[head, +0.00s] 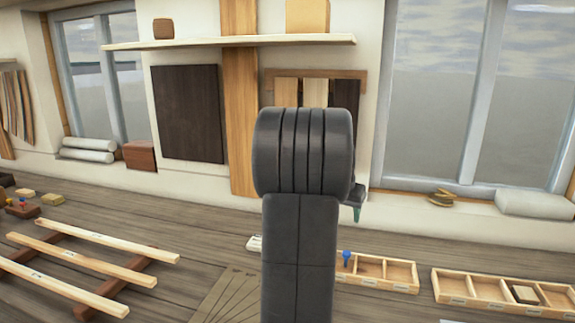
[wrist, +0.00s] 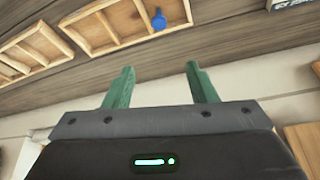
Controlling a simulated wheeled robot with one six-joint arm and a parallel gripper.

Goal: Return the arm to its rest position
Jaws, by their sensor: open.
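My arm (head: 300,235) stands upright in the middle of the head view, its dark rounded joint at the top. My gripper (wrist: 160,82) shows in the wrist view as two green fingers, spread apart with nothing between them. In the head view only a small part of my gripper (head: 357,212) shows to the right of the arm, with a green tip pointing down. The rest of it is hidden behind the arm. It touches nothing that I can see.
A divided wooden tray (head: 401,274) with a blue-topped item (head: 346,256) stands right of my arm, partly hidden by it. Another divided tray (head: 452,288) is farther right. Long wooden strips (head: 80,262) lie on supports at left. A shelf (head: 230,41) hangs on the wall behind.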

